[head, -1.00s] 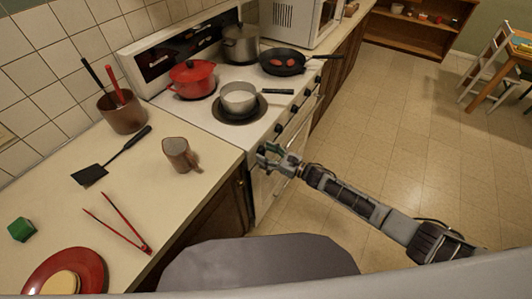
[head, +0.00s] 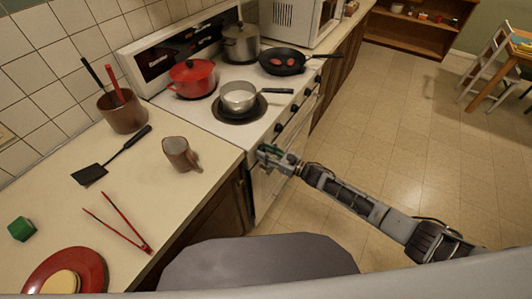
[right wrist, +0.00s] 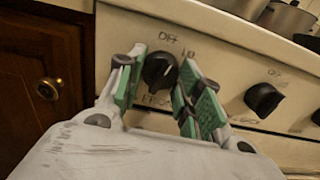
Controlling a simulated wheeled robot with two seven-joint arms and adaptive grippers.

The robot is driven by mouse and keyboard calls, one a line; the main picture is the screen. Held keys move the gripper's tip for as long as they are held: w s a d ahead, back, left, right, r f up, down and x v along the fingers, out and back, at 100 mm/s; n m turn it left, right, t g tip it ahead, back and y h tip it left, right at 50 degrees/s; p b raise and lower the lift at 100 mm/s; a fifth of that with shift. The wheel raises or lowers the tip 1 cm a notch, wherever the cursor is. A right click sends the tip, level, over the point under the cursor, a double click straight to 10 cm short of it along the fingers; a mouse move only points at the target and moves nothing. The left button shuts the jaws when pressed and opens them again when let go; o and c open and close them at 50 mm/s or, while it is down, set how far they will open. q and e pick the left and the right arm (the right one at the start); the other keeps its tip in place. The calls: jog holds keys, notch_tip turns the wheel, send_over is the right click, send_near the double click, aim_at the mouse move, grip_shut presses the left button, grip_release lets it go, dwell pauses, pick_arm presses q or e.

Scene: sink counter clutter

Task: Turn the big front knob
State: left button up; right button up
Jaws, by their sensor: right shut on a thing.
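The big front knob (right wrist: 159,70) is black and round, on the stove's pale front panel, with an OFF mark above it, in the right wrist view. My right gripper (right wrist: 160,88) is shut on it, its green-padded fingers on either side of the knob. In the head view my right gripper (head: 267,154) is at the near front corner of the stove (head: 228,128), and the knob it holds is hidden there. My left gripper is not in view.
Another black knob (right wrist: 265,99) sits to the right on the panel. A wooden cabinet door (right wrist: 40,85) is on the left. A saucepan (head: 239,97) stands on the near burner, and a brown mug (head: 178,153) on the counter. The floor to the right is open.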

jog(key=shift+m+b, duration=0.55)
jog(key=shift+m, duration=0.75)
jog(key=o, duration=1)
jog(key=shift+v, duration=6)
